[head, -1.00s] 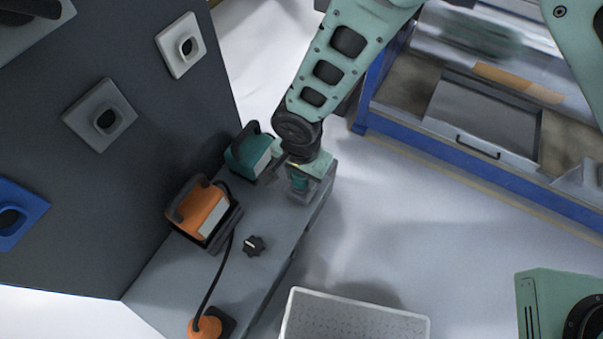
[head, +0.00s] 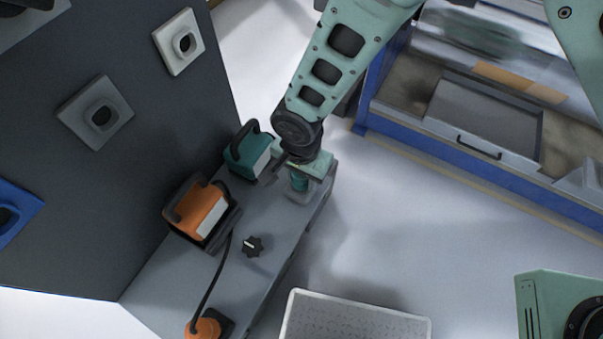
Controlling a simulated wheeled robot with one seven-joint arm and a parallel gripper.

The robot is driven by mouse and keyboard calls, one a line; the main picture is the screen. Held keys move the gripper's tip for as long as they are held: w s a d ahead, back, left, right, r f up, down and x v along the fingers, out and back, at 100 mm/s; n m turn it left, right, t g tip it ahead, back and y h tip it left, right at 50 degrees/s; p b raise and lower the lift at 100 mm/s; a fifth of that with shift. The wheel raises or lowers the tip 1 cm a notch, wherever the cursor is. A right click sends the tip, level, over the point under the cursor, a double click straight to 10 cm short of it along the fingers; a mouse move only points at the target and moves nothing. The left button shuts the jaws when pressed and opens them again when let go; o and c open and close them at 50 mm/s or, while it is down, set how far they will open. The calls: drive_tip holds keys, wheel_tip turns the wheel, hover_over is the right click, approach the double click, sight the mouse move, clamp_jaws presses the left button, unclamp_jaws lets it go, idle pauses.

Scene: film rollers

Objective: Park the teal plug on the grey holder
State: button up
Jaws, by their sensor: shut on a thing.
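My gripper (head: 299,176) is at the far end of the grey bench, pointing down, and is shut on the teal plug (head: 299,183). Only a small part of the plug shows below my gripper. The plug is over or on a small grey holder (head: 300,196) at the bench's far right corner. I cannot tell whether the plug is seated in it. A teal box with a black handle (head: 247,152) stands just left of my gripper.
An orange box (head: 200,212) with a cable to an orange plug (head: 205,329) stands on the bench (head: 185,283). A black knob (head: 252,246) is near it. A dark panel with white (head: 191,54), grey (head: 118,105) and blue (head: 24,200) sockets rises at left.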

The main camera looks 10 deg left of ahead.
drive_tip(key=shift+f, duration=0.3)
drive_tip(key=o, duration=1.4)
wheel_tip(320, 180, up, 18)
drive_tip(key=shift+f+b, duration=0.25)
drive_tip(key=shift+b, duration=1)
drive_tip(key=s+d+r+n, duration=0.2)
drive_tip(key=d+n, duration=0.1)
drive_tip(key=d, duration=0.4)
drive_tip(key=s+d+r+n, duration=0.2)
drive_tip(key=s+d+n, duration=0.1)
drive_tip(key=d, duration=0.4)
drive_tip(key=s+d+r+n, duration=0.2)
drive_tip(key=d+n, duration=0.3)
drive_tip(key=d, duration=0.3)
drive_tip(key=shift+s+r+y, duration=0.2)
drive_tip(key=shift+s+y, duration=0.1)
drive_tip(key=shift+s, duration=0.45)
